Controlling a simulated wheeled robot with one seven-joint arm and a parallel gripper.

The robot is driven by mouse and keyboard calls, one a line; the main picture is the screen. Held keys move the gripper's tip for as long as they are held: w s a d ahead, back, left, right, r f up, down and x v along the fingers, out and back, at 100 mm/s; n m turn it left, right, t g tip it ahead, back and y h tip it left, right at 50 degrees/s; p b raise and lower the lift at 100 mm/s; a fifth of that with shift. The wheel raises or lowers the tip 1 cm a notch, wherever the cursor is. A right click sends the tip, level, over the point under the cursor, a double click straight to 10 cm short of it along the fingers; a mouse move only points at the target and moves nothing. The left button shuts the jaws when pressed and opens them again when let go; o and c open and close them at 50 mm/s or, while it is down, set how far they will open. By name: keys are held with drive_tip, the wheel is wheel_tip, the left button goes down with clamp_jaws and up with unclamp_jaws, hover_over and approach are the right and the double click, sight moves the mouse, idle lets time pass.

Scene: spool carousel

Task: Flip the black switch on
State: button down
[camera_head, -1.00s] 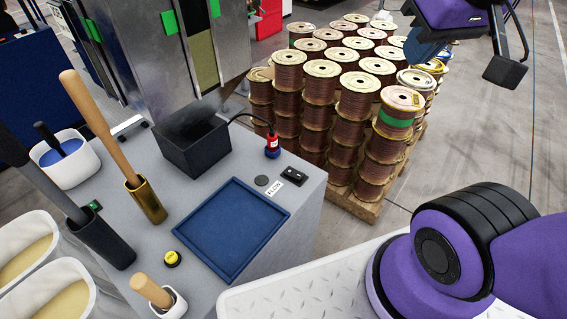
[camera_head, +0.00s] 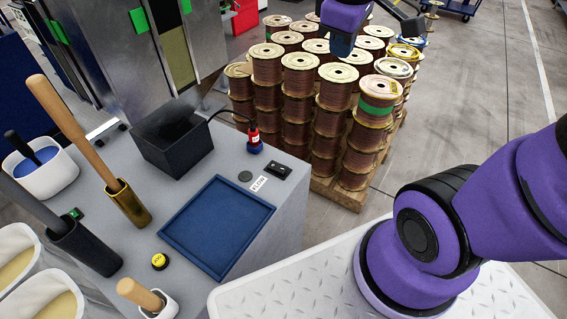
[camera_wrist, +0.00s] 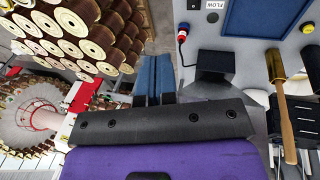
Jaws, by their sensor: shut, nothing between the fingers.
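The black switch (camera_head: 278,170) is a small black rocker block on the grey bench top, near its right edge, beside a white label reading FLOW (camera_head: 259,184). In the wrist view a black piece of it (camera_wrist: 193,4) shows at the top edge, next to the label. My gripper (camera_head: 341,46) is up at the top of the head view, over the spools, well apart from the switch. Its blue fingers also show in the wrist view (camera_wrist: 155,75), shut with nothing between them. The picture is too small to tell the switch's position.
A blue tray (camera_head: 217,226), a black open box (camera_head: 176,142), a red-and-blue plug (camera_head: 254,140) with a cable, and a yellow button (camera_head: 159,261) are on the bench. Upright handles stand in holders at left. Stacked copper spools (camera_head: 330,95) stand behind the bench.

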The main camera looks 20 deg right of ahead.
drive_tip(key=w+a+f+n+g, duration=0.2)
drive_tip(key=w+f+n, duration=0.7)
drive_tip(key=f, duration=0.2)
drive_tip(key=n+g+y, duration=0.1)
drive_tip(key=n+g, duration=0.1)
drive_tip(key=n, duration=0.7)
hover_over(285, 169)
drive_tip(key=w+a, duration=0.1)
drive_tip(key=w, duration=0.1)
wheel_tip(285, 169, down, 15)
drive_tip(key=shift+a, duration=0.2)
drive_tip(key=shift+f, duration=0.15)
drive_tip(key=f, duration=0.4)
drive_tip(key=s+f, duration=0.1)
drive_tip(key=f, duration=0.4)
drive_tip(key=d+f, duration=0.1)
drive_tip(key=f, duration=0.3)
drive_tip(key=shift+s+f, duration=0.35)
drive_tip(key=shift+s+d+f, duration=0.1)
drive_tip(key=shift+s+f, duration=0.05)
drive_tip(key=shift+f, duration=0.15)
drive_tip(key=shift+r, duration=0.15)
